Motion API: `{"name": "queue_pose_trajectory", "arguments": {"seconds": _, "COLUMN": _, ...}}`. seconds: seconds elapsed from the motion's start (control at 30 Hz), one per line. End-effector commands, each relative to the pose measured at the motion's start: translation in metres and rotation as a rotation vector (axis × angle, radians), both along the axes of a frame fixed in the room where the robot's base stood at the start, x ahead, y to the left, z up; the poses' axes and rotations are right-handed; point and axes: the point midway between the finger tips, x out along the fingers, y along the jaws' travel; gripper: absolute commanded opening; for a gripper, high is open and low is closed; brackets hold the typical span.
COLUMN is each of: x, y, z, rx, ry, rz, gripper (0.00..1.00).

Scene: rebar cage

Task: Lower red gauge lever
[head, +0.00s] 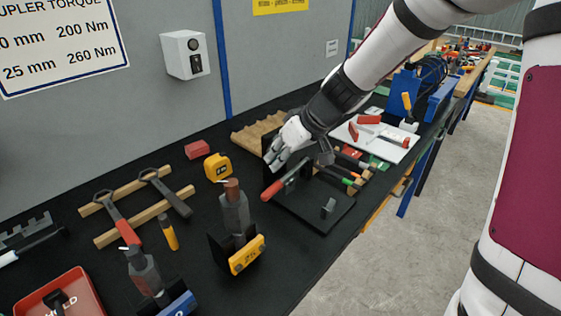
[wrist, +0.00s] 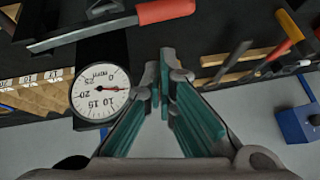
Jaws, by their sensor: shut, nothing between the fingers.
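The gauge's red lever handle (head: 271,190) points toward the lower left in the head view, on a grey bar above a black base plate (head: 312,207). In the wrist view the red handle (wrist: 165,11) lies at the top, with its grey bar (wrist: 80,33) running left. A round white dial (wrist: 100,97) with a red needle sits below the bar, left of my fingers. My gripper (head: 277,160) is shut and empty, close behind the handle in the head view. In the wrist view its fingertips (wrist: 166,62) are apart from the handle in the picture.
A grey tool with a yellow tag (head: 247,254) stands left of the gauge. A yellow tape measure (head: 217,166) and a red block (head: 197,149) lie behind. Wooden bars carrying wrenches (head: 118,215) lie at left. Several coloured-handled tools (head: 349,165) lie to the right.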

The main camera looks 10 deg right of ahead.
Motion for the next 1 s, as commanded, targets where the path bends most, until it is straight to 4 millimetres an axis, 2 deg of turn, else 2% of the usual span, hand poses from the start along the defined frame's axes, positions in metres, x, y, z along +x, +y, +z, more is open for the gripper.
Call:
{"name": "queue_pose_trajectory", "arguments": {"seconds": 0.2, "x": 0.005, "y": 0.003, "z": -0.006, "rx": 0.001, "ry": 0.0, "rz": 0.001, "gripper": 0.0}}
{"name": "queue_pose_trajectory", "arguments": {"seconds": 0.77, "x": 0.005, "y": 0.003, "z": -0.006, "rx": 0.003, "ry": 0.002, "rz": 0.001, "gripper": 0.0}}
{"name": "queue_pose_trajectory", "arguments": {"seconds": 0.87, "x": 0.005, "y": 0.004, "z": 0.0, "rx": 0.002, "ry": 0.001, "rz": 0.002, "gripper": 0.0}}
{"name": "queue_pose_trajectory", "arguments": {"seconds": 1.0, "x": 0.006, "y": 0.009, "z": 0.019, "rx": 0.002, "ry": 0.0, "rz": 0.002, "gripper": 0.0}}
